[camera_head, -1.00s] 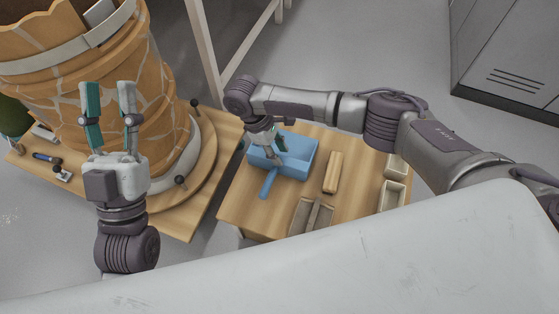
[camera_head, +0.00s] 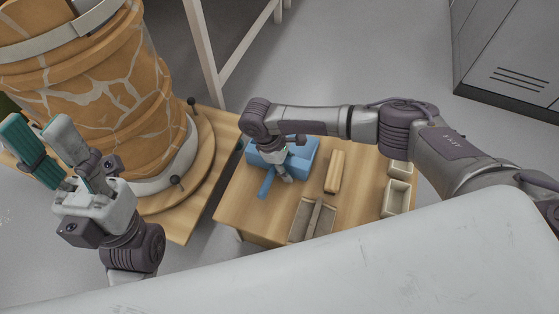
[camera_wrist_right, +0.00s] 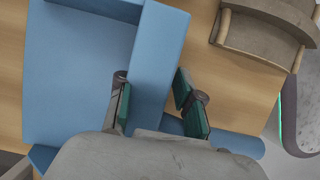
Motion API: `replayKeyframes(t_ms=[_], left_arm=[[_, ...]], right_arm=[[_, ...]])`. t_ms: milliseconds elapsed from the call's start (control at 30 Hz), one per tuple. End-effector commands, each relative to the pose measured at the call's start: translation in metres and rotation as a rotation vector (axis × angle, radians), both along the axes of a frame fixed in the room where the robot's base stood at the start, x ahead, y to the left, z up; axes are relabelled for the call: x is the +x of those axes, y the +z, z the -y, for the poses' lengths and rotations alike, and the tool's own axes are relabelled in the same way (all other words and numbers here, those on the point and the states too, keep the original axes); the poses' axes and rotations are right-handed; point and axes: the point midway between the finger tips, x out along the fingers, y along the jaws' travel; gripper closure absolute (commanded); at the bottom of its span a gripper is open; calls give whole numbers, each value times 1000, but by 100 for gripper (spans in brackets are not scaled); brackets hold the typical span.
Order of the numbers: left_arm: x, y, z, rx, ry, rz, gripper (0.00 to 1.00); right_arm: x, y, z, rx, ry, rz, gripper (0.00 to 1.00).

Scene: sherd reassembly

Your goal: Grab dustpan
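The blue dustpan (camera_head: 307,152) lies on the small wooden table, its handle (camera_head: 267,187) pointing toward the front left. In the right wrist view the dustpan (camera_wrist_right: 70,80) fills the left side. My right gripper (camera_wrist_right: 152,82) is open over it, one finger on each side of the pan's raised back wall, near the handle. I cannot tell whether the fingers touch it. In the head view the right gripper and wrist hide part of the pan. My left gripper (camera_head: 40,135) is open and empty, in front of the large cracked vessel (camera_head: 100,110).
A wooden block (camera_head: 334,172) lies right of the dustpan. A divided tray (camera_head: 313,220) sits at the table's front, and small pale boxes (camera_head: 396,198) stand at its right edge. A grey cabinet (camera_head: 510,60) stands back right.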

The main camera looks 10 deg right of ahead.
Motion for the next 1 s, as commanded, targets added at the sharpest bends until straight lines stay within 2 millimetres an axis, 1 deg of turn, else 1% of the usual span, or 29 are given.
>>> replayKeyframes(t_ms=[167,200,267,300,400,833,1000], left_arm=[[0,0,0,0,0,-1,60],[0,0,0,1,0,-2,60],[0,0,0,1,0,-2,60],[0,0,0,1,0,-2,60],[0,0,0,1,0,-2,60],[0,1,0,1,0,-3,60],[1,7,0,1,0,-4,60]], right_arm=[[0,0,0,0,0,0,65],[0,0,0,0,0,0,68],[0,0,0,0,0,0,78],[0,0,0,0,0,0,85],[0,0,0,0,0,0,100],[0,1,0,0,0,0,100],[0,10,0,0,0,0,100]])
